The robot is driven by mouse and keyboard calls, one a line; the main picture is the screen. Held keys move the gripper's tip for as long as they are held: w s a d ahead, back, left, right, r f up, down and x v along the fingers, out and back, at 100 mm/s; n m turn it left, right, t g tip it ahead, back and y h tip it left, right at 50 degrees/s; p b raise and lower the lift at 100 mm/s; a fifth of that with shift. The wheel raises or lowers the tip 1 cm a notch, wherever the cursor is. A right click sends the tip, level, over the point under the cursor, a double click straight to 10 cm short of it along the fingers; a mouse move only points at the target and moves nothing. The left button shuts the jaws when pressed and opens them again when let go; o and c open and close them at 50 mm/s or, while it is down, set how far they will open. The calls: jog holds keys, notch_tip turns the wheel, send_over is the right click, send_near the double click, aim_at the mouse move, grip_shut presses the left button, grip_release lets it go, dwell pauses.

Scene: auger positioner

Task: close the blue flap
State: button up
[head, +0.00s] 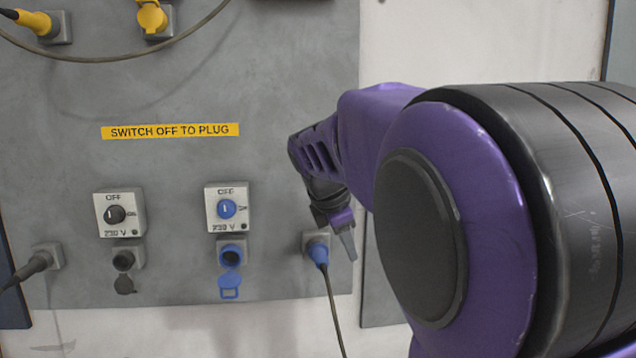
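The blue flap (230,287) hangs down open below the blue socket (232,255) on the grey wall panel. The socket opening is exposed, with no plug in it. Above it is a white switch box with a blue knob (227,209), labelled OFF and 230 V. My gripper (346,240) is to the right of the flap, beside the blue plug on the right, pointing down. A fingertip shows, but the gap between the fingers cannot be made out. I cannot tell whether it touches the plug.
A blue plug (318,253) with a hanging cable sits in the right socket. A black switch (115,214) stands above a dark socket (124,259) with its flap hanging open. A black plug (38,263) is at far left. Yellow connectors (152,17) are at the top.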

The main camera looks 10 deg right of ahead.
jog(key=w+r+n+t, duration=0.2)
jog(key=w+r+t, duration=0.1)
jog(key=r, duration=0.7)
jog(key=shift+w+a+r+t+h+p, duration=0.3)
jog(key=shift+w+a+t, duration=0.05)
jog(key=shift+t, duration=0.25)
